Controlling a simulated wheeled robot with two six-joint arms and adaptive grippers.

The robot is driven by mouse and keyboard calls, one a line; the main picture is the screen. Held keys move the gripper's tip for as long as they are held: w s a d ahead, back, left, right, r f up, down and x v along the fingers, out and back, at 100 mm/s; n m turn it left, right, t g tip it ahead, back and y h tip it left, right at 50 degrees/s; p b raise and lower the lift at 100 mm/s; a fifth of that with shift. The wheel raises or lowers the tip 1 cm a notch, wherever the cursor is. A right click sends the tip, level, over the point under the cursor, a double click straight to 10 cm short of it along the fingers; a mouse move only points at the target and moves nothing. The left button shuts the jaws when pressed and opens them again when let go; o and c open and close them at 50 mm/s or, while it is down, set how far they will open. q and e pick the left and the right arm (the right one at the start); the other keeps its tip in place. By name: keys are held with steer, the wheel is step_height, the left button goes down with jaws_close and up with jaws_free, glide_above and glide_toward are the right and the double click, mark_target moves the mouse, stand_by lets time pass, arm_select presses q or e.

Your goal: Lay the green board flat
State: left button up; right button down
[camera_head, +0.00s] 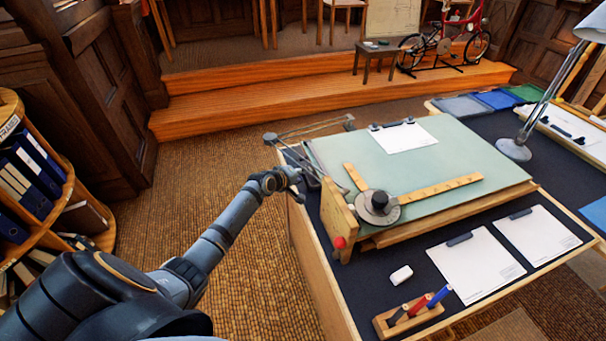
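The green board (450,160) is a large pale green drawing board on the dark-topped desk. It looks close to level, but I cannot tell its exact tilt. A clipped white sheet (405,138) lies on its far part, and a wooden rule with a round dark head (379,207) lies across its near left part. A wooden side piece (340,221) with a red knob (340,242) stands at its near left corner. My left gripper (294,178) is just left of the board's left edge; its fingers are too small to read. My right gripper is out of view.
A jointed drafting arm (313,128) stands behind my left gripper. On the desk's near side lie two clipped sheets (476,264), a white eraser (401,275) and a wooden pen holder (408,317). A lamp (515,149) stands at right. A bookshelf (50,185) is at left.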

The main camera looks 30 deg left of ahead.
arm_select(q)
steer(key=shift+r, duration=0.1)
steer(key=v, duration=1.2)
